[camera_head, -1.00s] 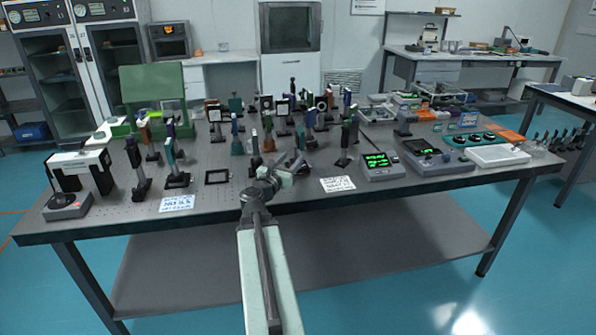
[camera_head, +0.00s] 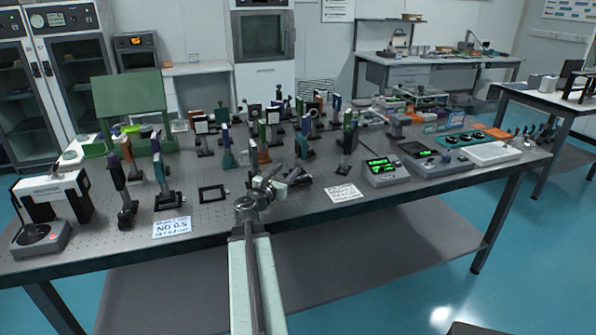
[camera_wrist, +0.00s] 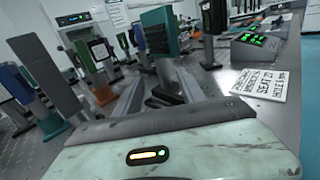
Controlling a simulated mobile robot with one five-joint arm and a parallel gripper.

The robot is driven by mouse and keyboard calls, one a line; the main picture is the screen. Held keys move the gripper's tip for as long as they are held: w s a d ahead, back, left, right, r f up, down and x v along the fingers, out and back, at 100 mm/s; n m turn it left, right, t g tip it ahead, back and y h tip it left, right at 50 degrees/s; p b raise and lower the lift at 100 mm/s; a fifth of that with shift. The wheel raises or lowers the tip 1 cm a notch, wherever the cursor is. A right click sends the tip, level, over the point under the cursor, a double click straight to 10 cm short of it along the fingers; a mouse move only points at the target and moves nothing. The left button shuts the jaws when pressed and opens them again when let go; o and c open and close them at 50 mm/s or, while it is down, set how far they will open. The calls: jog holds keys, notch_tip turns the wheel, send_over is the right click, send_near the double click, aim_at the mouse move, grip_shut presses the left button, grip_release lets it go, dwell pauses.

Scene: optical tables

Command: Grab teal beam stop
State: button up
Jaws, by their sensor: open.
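A broad teal plate, which looks like the teal beam stop (camera_wrist: 160,30), stands upright beyond the fingers in the wrist view. In the head view a small teal-green piece (camera_head: 302,143), likely the same one, stands behind my gripper among other posts. I cannot be sure of the match. My gripper (camera_head: 284,173) is low over the front middle of the table. In the wrist view its two fingers (camera_wrist: 160,88) are spread apart with nothing held between them. The teal plate is apart from them.
Several mounted optics crowd the table (camera_head: 215,218). A tall dark post (camera_head: 347,145) stands right of my gripper, near a label card (camera_head: 343,193) and a green-lit console (camera_head: 384,172). A flat black frame (camera_head: 212,193) lies to the left. A grey panel (camera_wrist: 45,72) stands close at left.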

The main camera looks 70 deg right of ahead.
aim_at(301, 158)
jog(key=d, duration=0.3)
jog(key=s+d, duration=0.1)
jog(key=d, duration=0.7)
jog(key=shift+s, duration=0.15)
grip_shut()
dwell(1.0)
